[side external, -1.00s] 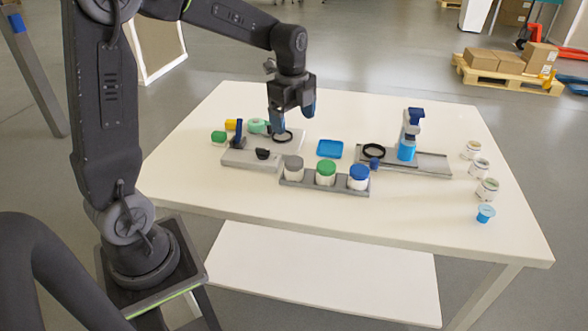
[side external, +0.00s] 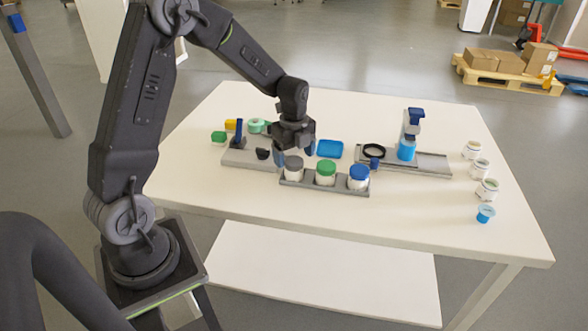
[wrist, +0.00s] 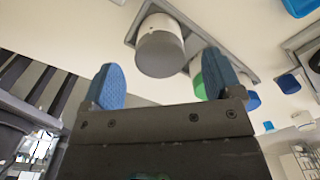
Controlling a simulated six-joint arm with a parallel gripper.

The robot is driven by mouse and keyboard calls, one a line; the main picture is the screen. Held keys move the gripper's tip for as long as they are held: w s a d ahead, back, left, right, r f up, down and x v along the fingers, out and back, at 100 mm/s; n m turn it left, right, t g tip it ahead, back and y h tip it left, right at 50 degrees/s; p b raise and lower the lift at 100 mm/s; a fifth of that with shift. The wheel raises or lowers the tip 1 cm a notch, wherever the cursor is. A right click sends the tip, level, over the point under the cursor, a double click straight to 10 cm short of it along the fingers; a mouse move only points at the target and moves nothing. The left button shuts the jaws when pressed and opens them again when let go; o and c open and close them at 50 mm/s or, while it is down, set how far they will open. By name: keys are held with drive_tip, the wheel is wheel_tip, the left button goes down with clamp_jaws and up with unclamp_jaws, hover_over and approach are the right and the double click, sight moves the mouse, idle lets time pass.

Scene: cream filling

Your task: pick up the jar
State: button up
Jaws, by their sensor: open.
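The grey-lidded white jar (side external: 293,170) stands upright at the left end of a grey three-place tray (side external: 332,188). A green-lidded jar (side external: 326,173) and a blue-lidded jar (side external: 359,178) stand beside it in the same tray. My gripper (side external: 295,153) is open, its blue fingers pointing down at the back of the grey-lidded jar, close to its lid. In the wrist view the grey lid (wrist: 160,55) lies between and just beyond the open fingertips (wrist: 163,80). The green lid shows partly behind the right finger. I cannot tell whether a finger touches the jar.
A blue square dish (side external: 330,148) lies behind the tray. A grey fixture (side external: 245,157) is on the left, and a rail station with a blue cylinder (side external: 407,150) on the right. Several small cups (side external: 479,168) line the right side. The table's front is clear.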

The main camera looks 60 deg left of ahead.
sight(294, 160)
drive_tip(key=shift+f, duration=1.95)
drive_tip(key=shift+c, duration=0.5)
drive_tip(key=c, duration=1)
drive_tip(key=shift+o, duration=0.2)
drive_tip(key=shift+r, duration=0.15)
